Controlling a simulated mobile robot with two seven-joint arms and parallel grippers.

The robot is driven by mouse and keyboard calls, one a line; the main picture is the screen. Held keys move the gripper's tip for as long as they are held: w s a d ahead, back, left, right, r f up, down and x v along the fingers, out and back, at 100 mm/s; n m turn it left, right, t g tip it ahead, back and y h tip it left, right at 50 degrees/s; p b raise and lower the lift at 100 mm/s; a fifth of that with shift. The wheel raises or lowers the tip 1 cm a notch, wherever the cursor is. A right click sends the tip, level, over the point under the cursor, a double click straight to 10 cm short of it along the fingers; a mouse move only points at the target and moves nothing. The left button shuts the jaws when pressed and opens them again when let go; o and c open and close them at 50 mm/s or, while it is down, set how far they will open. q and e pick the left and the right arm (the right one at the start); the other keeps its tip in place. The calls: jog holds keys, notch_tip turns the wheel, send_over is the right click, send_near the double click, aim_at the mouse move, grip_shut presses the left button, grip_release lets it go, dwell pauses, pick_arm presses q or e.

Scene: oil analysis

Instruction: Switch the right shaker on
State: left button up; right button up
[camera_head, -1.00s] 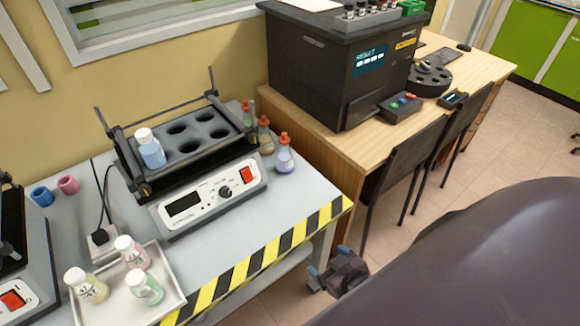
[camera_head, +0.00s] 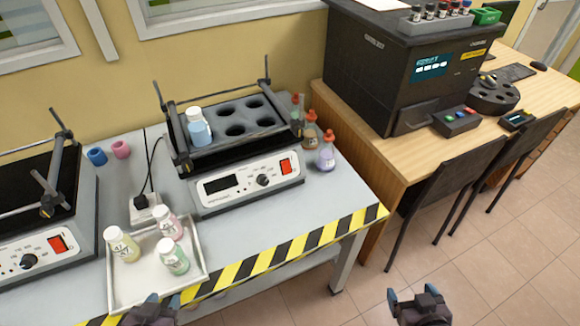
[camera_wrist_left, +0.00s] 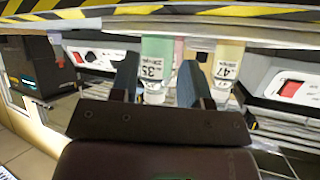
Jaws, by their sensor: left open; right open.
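The right shaker (camera_head: 242,192) stands on the grey table with a dark display, a black knob and a red rocker switch (camera_head: 286,166) at the right of its front panel. One bottle with blue liquid (camera_head: 199,130) sits in its rack; the other visible holes are empty. My left gripper (camera_head: 150,304) is open at the bottom edge of the head view, in front of the tray and well apart from the switch. In the left wrist view its fingers (camera_wrist_left: 158,80) are apart and empty, with the shaker's red switch (camera_wrist_left: 91,57) at upper left. My right gripper (camera_head: 420,298) is open over the floor, lower right.
A white tray (camera_head: 196,235) with three bottles lies left of the shaker's front. The left shaker (camera_head: 30,262) stands further left. Several red-capped bottles (camera_head: 325,155) stand right of the right shaker. Striped tape (camera_head: 300,240) marks the table's front edge.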

pick_arm(q)
jog(key=shift+w+r, duration=0.1)
jog(key=shift+w, duration=0.15)
